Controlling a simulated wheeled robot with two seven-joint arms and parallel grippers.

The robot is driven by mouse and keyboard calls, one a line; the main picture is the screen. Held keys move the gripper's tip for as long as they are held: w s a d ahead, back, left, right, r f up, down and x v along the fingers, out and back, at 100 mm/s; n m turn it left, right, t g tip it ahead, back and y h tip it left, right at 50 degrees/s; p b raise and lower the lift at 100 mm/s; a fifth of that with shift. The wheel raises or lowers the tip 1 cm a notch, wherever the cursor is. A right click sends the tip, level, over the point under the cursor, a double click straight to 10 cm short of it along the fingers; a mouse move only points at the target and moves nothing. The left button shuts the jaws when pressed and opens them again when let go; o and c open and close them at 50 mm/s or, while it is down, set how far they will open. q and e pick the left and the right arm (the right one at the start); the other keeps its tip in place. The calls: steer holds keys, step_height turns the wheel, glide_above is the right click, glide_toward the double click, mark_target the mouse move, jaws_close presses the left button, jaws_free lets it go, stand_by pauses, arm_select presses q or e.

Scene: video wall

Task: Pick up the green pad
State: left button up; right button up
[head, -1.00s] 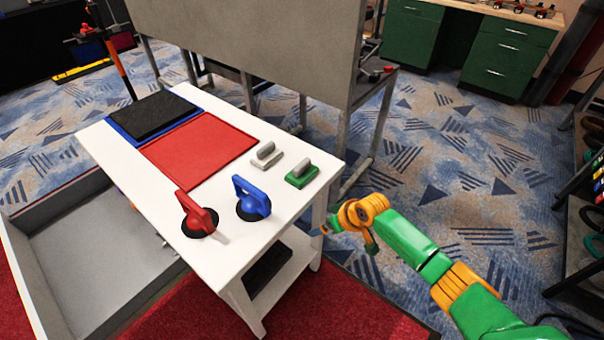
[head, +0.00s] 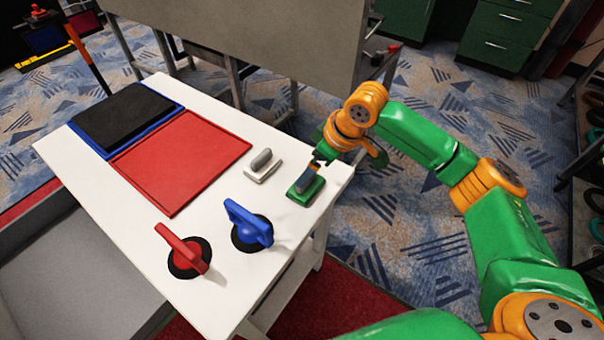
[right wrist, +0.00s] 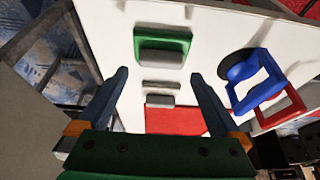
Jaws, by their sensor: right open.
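The green pad (head: 304,192) with a grey handle lies on the white table (head: 215,265) near its right end. It also shows in the right wrist view (right wrist: 163,43), at the top middle, ahead of the fingers. My right gripper (head: 318,162) is just above and beside the pad's handle in the head view. In the right wrist view its two fingers (right wrist: 158,82) are spread wide with nothing between them, and the pad is beyond the tips. Whether a finger touches the handle is hard to tell. My left gripper is not in view.
A white-grey pad (head: 262,167) lies left of the green pad. A blue suction cup (head: 250,226) and a red one (head: 187,252) stand nearer the front. A red tray (head: 181,162) and a black panel (head: 124,118) lie farther left. A grey screen stands behind.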

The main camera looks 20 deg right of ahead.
mark_target(309, 187)
steer(key=x, duration=0.4)
steer(key=shift+s+f, duration=0.1)
steer(key=shift+s, duration=0.2)
steer(key=shift+w+f, duration=0.35)
steer(key=shift+s+r, duration=0.15)
steer(key=c, duration=1.1)
steer(key=shift+r, duration=0.35)
steer(key=s+a+r, duration=0.2)
steer(key=a+r, duration=0.2)
steer(key=s+a+r, duration=0.2)
steer(key=a+r, duration=0.2)
steer(key=s+a+r, duration=0.2)
steer(key=a+r, duration=0.2)
steer(key=shift+s+a+r+b, duration=0.15)
steer(key=shift+s+b, duration=0.15)
steer(key=shift+s, duration=0.1)
